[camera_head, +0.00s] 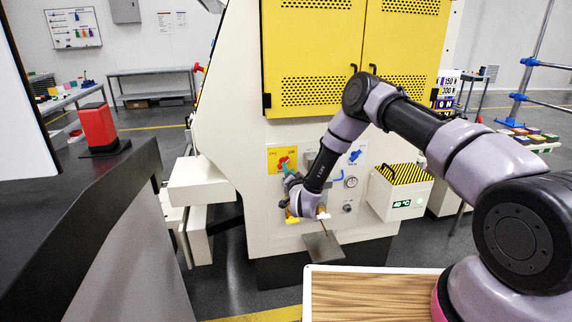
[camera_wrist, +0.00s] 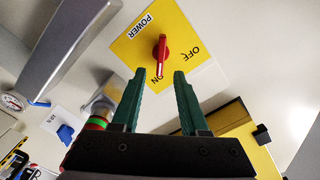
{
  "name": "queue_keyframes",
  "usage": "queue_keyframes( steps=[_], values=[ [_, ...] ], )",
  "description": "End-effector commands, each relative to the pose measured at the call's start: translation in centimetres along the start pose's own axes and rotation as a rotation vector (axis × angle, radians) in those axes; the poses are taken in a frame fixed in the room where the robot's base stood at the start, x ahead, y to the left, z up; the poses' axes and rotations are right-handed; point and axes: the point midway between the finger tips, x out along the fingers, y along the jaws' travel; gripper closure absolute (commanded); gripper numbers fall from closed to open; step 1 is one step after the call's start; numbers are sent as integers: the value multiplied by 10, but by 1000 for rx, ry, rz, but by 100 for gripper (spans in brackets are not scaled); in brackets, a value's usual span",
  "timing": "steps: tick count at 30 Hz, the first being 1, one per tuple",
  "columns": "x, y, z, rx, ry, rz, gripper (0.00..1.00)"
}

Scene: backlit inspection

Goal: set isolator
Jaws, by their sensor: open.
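The isolator is a red rotary switch (camera_wrist: 161,55) on a yellow plate (camera_wrist: 195,28) marked POWER, ON and OFF. Its handle points at the ON mark and partly covers it in the wrist view. In the head view the plate (camera_head: 273,153) and the switch (camera_head: 283,161) sit on the machine front, partly behind my gripper. My gripper (camera_wrist: 160,75) is open, with its green fingertips just short of the switch, one on each side of the handle's line. Nothing is between the fingers.
A blue valve handle (camera_head: 354,156), a gauge (camera_head: 351,182) and a box with a striped top (camera_head: 402,174) are to the right on the machine. A grey plate (camera_head: 323,248) juts out below. A dark counter (camera_head: 70,180) with a red block (camera_head: 98,126) stands left.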

Motion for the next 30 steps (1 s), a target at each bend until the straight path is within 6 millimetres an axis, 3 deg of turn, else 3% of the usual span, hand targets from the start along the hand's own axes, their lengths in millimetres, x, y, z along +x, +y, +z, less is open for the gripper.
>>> queue_keyframes(
  steps=[3, 9, 22, 23, 24, 26, 30],
  values=[
    [24, -1, 0, -1, 2, -3, 56],
    [52, -1, 0, -1, 0, -2, 56],
    [64, 0, 0, -1, -2, 0, 56],
    [64, 0, 0, -1, -2, 0, 64],
    [64, 0, 0, -1, -2, 0, 79],
    [64, 0, 0, -1, -1, 0, 100],
    [64, 0, 0, -1, -1, 0, 100]
  ],
)
